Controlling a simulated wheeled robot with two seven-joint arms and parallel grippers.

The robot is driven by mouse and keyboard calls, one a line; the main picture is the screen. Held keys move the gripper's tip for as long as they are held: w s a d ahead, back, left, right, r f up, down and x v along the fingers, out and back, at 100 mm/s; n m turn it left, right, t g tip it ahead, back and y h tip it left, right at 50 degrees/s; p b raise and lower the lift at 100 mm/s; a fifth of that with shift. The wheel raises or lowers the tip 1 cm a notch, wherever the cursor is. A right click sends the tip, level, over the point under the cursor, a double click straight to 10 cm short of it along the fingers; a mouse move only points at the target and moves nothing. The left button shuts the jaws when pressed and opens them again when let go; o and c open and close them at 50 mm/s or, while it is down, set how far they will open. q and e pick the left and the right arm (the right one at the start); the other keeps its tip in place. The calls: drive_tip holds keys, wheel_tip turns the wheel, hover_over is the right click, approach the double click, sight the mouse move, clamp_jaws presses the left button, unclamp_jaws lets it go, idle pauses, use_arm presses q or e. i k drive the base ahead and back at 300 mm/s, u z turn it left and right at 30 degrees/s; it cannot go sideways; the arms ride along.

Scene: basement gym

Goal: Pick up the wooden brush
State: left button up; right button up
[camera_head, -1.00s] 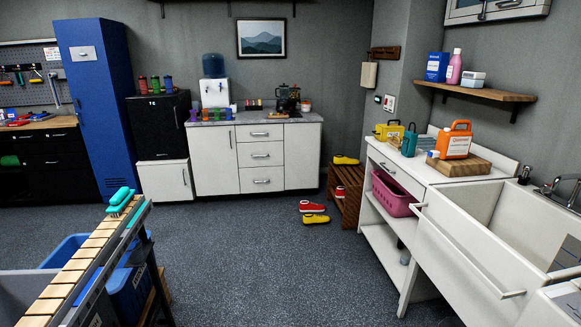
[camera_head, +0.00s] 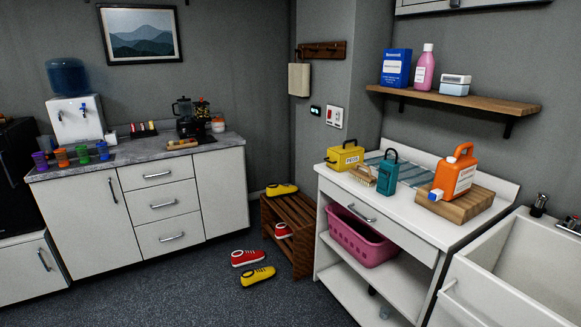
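A wooden brush (camera_head: 363,175) with pale bristles lies on the white counter (camera_head: 408,205) at the right. It sits between a yellow box-like container (camera_head: 345,157) with a handle and a teal container (camera_head: 388,173) with a handle, close in front of them. Neither of my grippers shows in the head view.
An orange jug (camera_head: 456,176) stands on a wooden board (camera_head: 470,205) right of the brush. A sink (camera_head: 530,262) adjoins the counter. A pink basket (camera_head: 362,240) sits on the shelf below. A shoe rack (camera_head: 290,228) and loose shoes (camera_head: 257,276) lie to the left. Open floor lies in front.

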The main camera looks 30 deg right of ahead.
sight(366, 179)
drive_tip(key=i, duration=2.8)
drive_tip(key=z, duration=1.7)
